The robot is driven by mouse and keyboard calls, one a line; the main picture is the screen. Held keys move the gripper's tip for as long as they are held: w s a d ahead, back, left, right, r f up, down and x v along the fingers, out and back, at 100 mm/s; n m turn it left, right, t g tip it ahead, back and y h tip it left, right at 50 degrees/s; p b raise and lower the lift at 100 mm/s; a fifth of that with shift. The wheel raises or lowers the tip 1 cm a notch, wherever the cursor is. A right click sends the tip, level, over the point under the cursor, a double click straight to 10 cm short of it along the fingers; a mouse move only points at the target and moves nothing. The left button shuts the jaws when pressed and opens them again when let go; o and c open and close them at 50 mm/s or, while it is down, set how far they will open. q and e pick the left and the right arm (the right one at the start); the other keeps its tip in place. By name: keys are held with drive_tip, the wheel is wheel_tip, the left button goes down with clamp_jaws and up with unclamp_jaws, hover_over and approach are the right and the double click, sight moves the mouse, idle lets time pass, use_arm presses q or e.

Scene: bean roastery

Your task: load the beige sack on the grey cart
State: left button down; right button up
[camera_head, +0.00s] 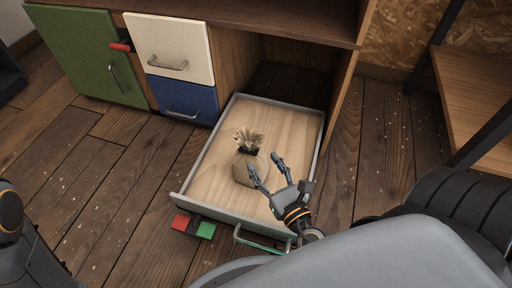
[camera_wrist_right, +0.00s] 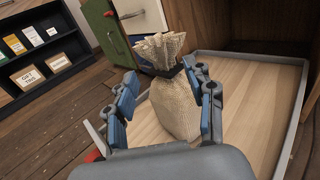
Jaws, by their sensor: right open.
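The beige sack (camera_head: 249,163), tied at the neck with a dark band, stands upright in a pulled-out drawer (camera_head: 213,172) with a light wooden bottom. It also shows in the right wrist view (camera_wrist_right: 176,105), just beyond the fingers. My right gripper (camera_head: 267,170) is open, with its fingers at the near side of the sack; in the right wrist view the fingers (camera_wrist_right: 165,100) spread to either side of it. I cannot tell whether they touch it. My left gripper is not in view; only part of the left arm shows. No grey cart is clearly identifiable.
The drawer comes out of a wooden cabinet with green (camera_head: 85,55), cream (camera_head: 172,47) and blue (camera_head: 183,98) fronts. Red and green blocks (camera_head: 206,230) show at the drawer's front. A wooden shelf (camera_head: 478,95) stands right. A dark rack (camera_wrist_right: 40,45) holds packets. Floor at left is clear.

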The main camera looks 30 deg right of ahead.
drive_tip(key=s, duration=0.2)
drive_tip(key=shift+s, duration=0.4)
